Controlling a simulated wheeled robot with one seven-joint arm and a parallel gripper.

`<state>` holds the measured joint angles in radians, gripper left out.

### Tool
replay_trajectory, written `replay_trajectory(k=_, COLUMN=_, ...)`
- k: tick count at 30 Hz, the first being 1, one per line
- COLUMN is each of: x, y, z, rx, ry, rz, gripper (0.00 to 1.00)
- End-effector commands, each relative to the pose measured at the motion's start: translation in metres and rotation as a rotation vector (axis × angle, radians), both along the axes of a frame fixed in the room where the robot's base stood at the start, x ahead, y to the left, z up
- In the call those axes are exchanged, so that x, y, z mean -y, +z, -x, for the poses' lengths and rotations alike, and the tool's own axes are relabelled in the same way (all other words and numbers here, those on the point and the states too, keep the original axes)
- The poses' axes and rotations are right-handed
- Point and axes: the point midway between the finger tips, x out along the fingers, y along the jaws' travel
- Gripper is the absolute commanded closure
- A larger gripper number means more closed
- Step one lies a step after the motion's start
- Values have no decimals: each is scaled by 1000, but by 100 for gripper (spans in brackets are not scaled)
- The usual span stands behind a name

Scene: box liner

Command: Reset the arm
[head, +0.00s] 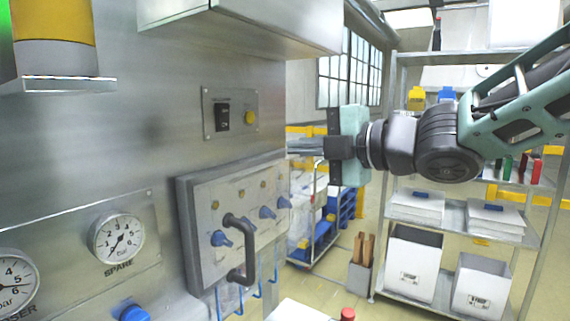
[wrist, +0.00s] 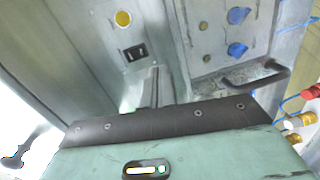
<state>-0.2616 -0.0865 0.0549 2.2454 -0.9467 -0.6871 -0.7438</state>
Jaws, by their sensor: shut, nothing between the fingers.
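My gripper (head: 308,147) comes in from the right in the head view and points left at the metal panel front. Its fingers are shut and empty. In the wrist view the fingers (wrist: 153,88) show beyond the dark gripper edge. The panel holds a small plate with a black rocker switch (head: 222,117) and a yellow button (head: 250,118), left of my gripper. Below is a grey box door (head: 205,225) with blue knobs and a dark handle (head: 240,250); the handle also shows in the wrist view (wrist: 262,78). Whether the fingertips touch the panel I cannot tell.
Two gauges sit lower left, one marked SPARE (head: 117,237). A metal housing (head: 240,25) juts out above. A shelf rack (head: 395,150) with white boxes stands behind my arm, and a cart (head: 325,225) stands behind the panel. Open floor shows between them.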

Motion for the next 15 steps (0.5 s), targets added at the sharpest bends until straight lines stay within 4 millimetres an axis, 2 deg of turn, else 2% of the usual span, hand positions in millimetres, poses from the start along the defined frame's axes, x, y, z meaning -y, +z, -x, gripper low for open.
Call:
replay_trajectory(k=4, x=5, y=-52, z=4, rx=-307, ry=-203, rz=-59, gripper=100)
replay_trajectory(k=8, x=17, y=-123, z=35, rx=-694, ry=-467, rz=-110, gripper=100)
replay_trajectory(k=9, x=22, y=-145, z=52, rx=-812, ry=-551, rz=-116, gripper=100)
replay_trajectory(k=11, x=31, y=-177, z=81, rx=-987, ry=-686, rz=-118, gripper=100)
replay_trajectory(k=12, x=36, y=-195, z=102, rx=-1093, ry=-771, rz=-113, gripper=100)
replay_trajectory(k=15, x=48, y=-229, z=156, rx=-1318, ry=-968, rz=-89, gripper=100)
